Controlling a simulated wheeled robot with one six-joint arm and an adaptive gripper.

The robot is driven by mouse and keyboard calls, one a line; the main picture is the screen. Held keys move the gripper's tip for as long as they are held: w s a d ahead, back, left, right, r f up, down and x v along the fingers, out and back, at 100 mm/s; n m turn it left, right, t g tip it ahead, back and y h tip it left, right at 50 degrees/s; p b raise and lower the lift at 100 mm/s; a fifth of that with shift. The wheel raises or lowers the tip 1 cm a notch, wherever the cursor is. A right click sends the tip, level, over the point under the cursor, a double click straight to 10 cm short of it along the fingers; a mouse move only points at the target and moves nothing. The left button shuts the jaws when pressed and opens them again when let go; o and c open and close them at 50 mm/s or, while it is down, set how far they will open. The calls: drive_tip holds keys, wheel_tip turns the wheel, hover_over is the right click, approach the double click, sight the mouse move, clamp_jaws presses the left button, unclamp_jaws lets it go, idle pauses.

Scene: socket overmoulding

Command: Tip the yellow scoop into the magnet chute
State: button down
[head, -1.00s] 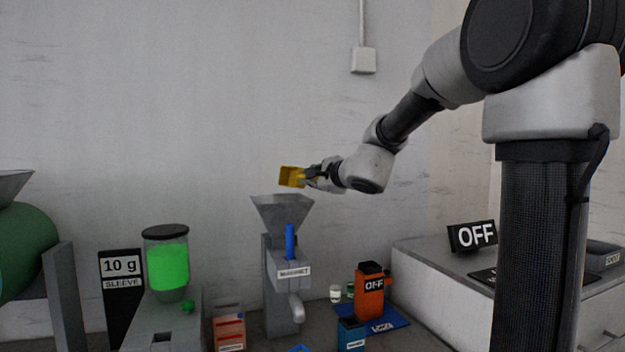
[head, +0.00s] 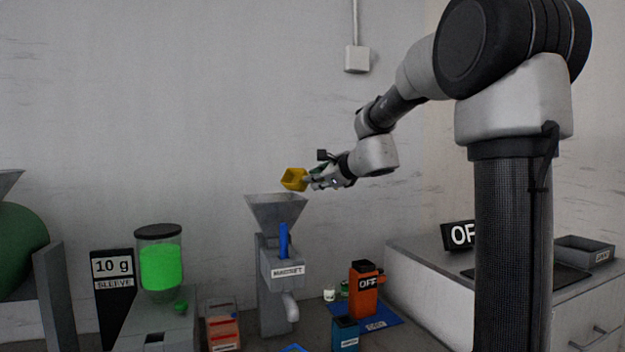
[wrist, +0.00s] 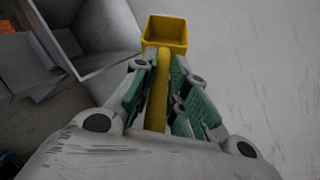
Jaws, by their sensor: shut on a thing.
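The yellow scoop (head: 294,180) is held by its handle in my gripper (head: 318,181), above and slightly right of the magnet chute's funnel. In the wrist view the scoop (wrist: 165,34) points away from me, and the green-padded fingers of my gripper (wrist: 161,88) close on its handle from both sides. The scoop's open side is tilted toward the head camera; I cannot make out anything in it. The magnet chute (head: 275,208) is a grey hopper with a flared funnel top, a blue upright part and a MAGNET label. Its funnel (wrist: 88,72) lies to the left of the scoop in the wrist view.
A dispenser with green contents (head: 161,265) and a 10 g SLEEVE sign (head: 113,267) stand left. An orange box marked OFF (head: 364,292) and a small blue container (head: 345,333) stand right of the chute. A grey cabinet (head: 425,275) is further right.

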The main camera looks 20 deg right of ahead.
drive_tip(key=shift+w+d, duration=0.1)
drive_tip(key=shift+d, duration=0.05)
drive_tip(key=shift+w+d+m+g+y, duration=0.2)
drive_tip(key=shift+d+m+g+y, duration=0.2)
drive_tip(key=shift+m, duration=0.45)
drive_tip(key=shift+w+d+m+g+y, duration=0.2)
drive_tip(key=shift+d+m+g+y, duration=0.2)
drive_tip(key=shift+m, duration=0.45)
drive_tip(key=d+m, duration=0.1)
drive_tip(key=w+d+r+m+g+y, duration=0.1)
drive_tip(key=w+d+m+y, duration=0.1)
drive_tip(key=shift+d+r, duration=0.1)
drive_tip(key=shift+r, duration=0.25)
